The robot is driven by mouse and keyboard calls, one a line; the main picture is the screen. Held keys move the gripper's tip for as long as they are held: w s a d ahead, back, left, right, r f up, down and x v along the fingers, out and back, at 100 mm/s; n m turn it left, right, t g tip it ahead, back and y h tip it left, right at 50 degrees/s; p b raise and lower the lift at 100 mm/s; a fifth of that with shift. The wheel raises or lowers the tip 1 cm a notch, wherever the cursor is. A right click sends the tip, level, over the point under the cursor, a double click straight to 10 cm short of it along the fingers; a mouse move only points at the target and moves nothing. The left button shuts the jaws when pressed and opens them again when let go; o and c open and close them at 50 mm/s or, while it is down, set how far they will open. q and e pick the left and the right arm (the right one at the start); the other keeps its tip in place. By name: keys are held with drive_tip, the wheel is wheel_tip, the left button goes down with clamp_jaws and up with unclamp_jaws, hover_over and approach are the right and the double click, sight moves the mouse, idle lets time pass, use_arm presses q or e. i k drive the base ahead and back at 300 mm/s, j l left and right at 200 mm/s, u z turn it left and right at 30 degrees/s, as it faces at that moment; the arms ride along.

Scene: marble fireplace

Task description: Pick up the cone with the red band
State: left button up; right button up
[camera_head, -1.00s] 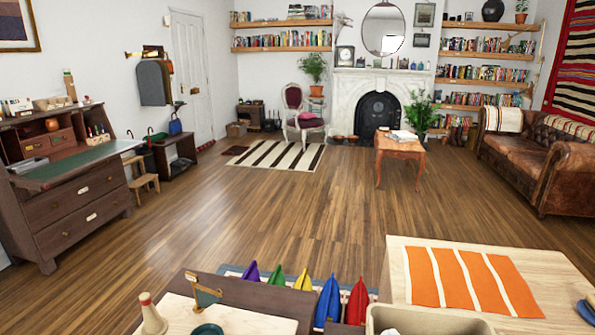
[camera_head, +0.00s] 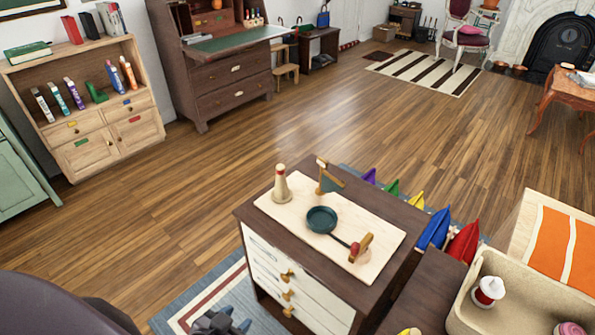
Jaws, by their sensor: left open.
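A pale wooden cone (camera_head: 281,186) with a narrow reddish band near its top stands upright on the light mat (camera_head: 384,262) at its back left corner. The mat lies on a dark-topped cabinet (camera_head: 250,212) with white drawers. My left gripper (camera_head: 220,320) shows at the bottom edge, open and empty. It is in front of the cabinet, well short of the cone, and is partly cut off by the frame. My right gripper is not in view.
On the mat, a dark green pan (camera_head: 321,220) lies in front of the cone, with a small flag-like piece (camera_head: 329,179) beside the cone. A beige bin (camera_head: 462,310) stands at right.

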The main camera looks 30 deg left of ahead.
sight(281, 195)
drive_tip(key=i+j+z, duration=0.15)
drive_tip(key=j+z, duration=0.3)
drive_tip(key=j, duration=1.3)
drive_tip(key=k+j+z, duration=0.1)
drive_tip(key=j+z, duration=0.35)
drive_tip(key=j, duration=1.3)
